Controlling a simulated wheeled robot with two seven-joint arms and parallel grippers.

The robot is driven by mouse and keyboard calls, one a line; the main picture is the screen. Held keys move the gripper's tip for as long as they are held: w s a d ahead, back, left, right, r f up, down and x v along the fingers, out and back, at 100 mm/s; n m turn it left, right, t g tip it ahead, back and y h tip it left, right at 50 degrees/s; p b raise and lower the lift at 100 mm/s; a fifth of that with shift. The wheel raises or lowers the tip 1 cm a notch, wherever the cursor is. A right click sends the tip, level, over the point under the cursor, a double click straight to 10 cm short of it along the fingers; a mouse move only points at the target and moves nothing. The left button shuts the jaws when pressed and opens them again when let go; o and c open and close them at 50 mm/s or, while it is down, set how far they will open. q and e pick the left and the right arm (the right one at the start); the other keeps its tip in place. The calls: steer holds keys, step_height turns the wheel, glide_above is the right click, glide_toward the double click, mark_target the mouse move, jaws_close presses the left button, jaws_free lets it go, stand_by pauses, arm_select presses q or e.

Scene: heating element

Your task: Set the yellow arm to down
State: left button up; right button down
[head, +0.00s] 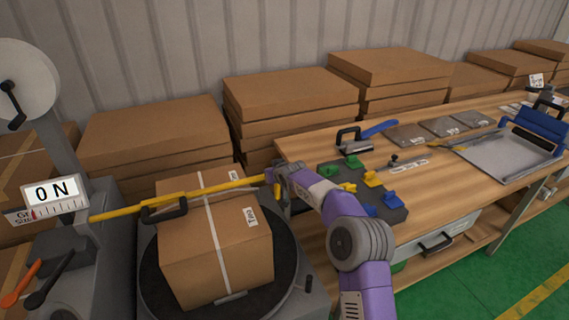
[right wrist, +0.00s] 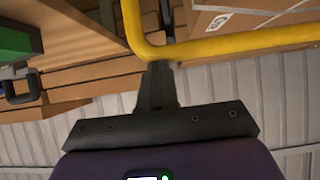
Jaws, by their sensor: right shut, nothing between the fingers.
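The yellow arm (head: 232,184) runs from the grey machine post on the left, across the upper part of a strapped cardboard box, to a bent end at the right. A dark handle (head: 164,210) sits along it. My right gripper (head: 279,174) is at that bent end, shut and empty. In the right wrist view the yellow bar (right wrist: 230,45) crosses the picture and bends near the shut fingers (right wrist: 157,75). The fingertips are partly hidden by the bar; I cannot tell whether they touch it. My left gripper is out of view.
The strapped box (head: 215,250) stands on a dark round turntable (head: 288,270). A wooden workbench (head: 300,148) with tools is at the right. Stacked boxes (head: 290,92) line the wall.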

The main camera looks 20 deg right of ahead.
steer(key=shift+a+f, duration=0.1)
steer(key=shift+f, duration=0.25)
steer(key=shift+s+f, duration=0.1)
steer(key=shift+f, duration=0.05)
steer(key=shift+s, duration=0.15)
steer(key=v, duration=0.7)
steer(key=shift+r, duration=0.45)
